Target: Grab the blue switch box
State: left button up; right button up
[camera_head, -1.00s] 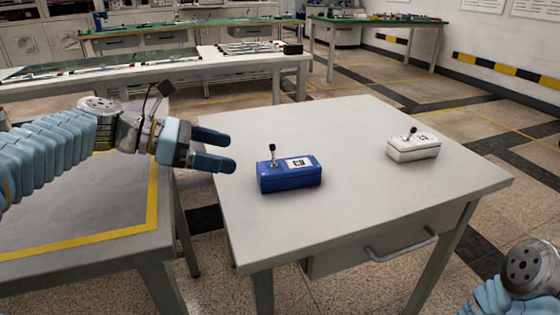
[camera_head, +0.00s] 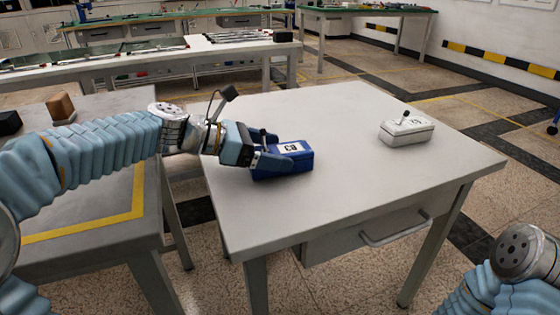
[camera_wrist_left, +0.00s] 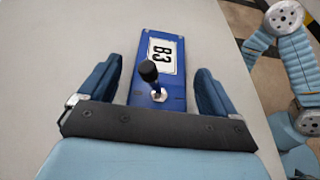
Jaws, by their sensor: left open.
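The blue switch box (camera_head: 296,165) lies on the light grey table near its left edge. It has a white label reading B3 and a black-knobbed lever, clear in the left wrist view (camera_wrist_left: 179,97). My left gripper (camera_head: 283,153) is open at the box, coming in from the left. In the left wrist view its fingers (camera_wrist_left: 157,88) stand on both sides of the box, with a visible gap at each side. The near end of the box is hidden behind the gripper body. My right arm shows at the lower right, but its fingers are not visible.
A white switch box (camera_head: 406,132) with a lever stands on the right of the same table (camera_head: 340,200). A grey table with yellow tape (camera_head: 90,231) is at the left, holding a brown block (camera_head: 61,107). The table's middle is clear.

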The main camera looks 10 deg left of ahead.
pick_arm(q)
jog(key=shift+w+d, duration=0.1)
jog(key=shift+d, duration=0.05)
jog(key=c, duration=1.2)
